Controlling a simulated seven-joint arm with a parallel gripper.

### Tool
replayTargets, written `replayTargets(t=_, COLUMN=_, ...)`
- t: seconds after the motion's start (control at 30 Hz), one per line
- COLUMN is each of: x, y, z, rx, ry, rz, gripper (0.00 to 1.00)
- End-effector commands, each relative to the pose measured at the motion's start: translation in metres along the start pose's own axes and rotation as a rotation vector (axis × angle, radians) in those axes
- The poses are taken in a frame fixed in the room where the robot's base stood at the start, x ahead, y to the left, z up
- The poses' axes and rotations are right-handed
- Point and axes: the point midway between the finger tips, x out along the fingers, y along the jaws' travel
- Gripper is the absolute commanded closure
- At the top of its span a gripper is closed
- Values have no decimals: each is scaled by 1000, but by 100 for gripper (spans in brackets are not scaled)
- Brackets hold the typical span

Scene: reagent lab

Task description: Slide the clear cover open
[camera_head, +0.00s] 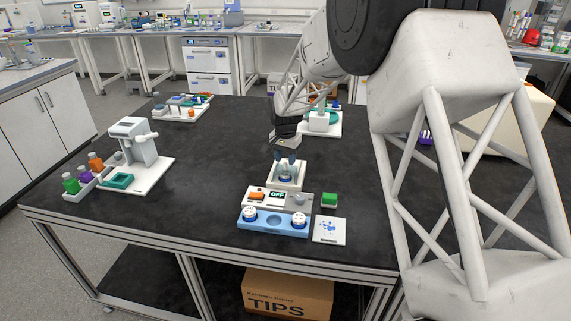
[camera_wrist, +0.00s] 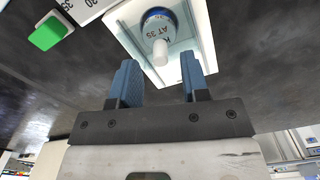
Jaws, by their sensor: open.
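A small white box-shaped unit (camera_head: 289,183) stands behind the grey panel marked OFF, near the middle of the table. In the wrist view its white frame (camera_wrist: 198,30) surrounds a round blue-rimmed part (camera_wrist: 157,16) with dark lettering. A pale peg-like knob (camera_wrist: 160,52) stands out towards my gripper. The clear cover itself is hard to make out; its edges and how far it is open cannot be told. My gripper (camera_head: 284,157) is over this unit. In the wrist view its blue fingers (camera_wrist: 163,72) are spread apart and empty, with the knob between and just beyond their tips.
A blue holder (camera_head: 274,232) with two white-capped items sits in front of the panel. A green block (camera_head: 329,200) and a white card (camera_head: 329,231) lie at its right. A white apparatus (camera_head: 140,150) stands at the left. Dark table between is clear.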

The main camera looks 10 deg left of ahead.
Motion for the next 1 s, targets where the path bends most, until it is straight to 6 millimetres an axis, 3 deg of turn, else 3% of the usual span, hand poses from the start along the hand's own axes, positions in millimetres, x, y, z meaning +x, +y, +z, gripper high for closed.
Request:
replayTargets(t=0.23, x=22, y=0, z=0, rx=0, ry=0, rz=0, gripper=58)
replayTargets(t=0.63, x=26, y=0, z=0, rx=0, ry=0, rz=0, gripper=58)
replayTargets(t=0.9, x=26, y=0, z=0, rx=0, ry=0, rz=0, gripper=99)
replayTargets(t=1.0, x=26, y=0, z=0, rx=0, ry=0, rz=0, gripper=100)
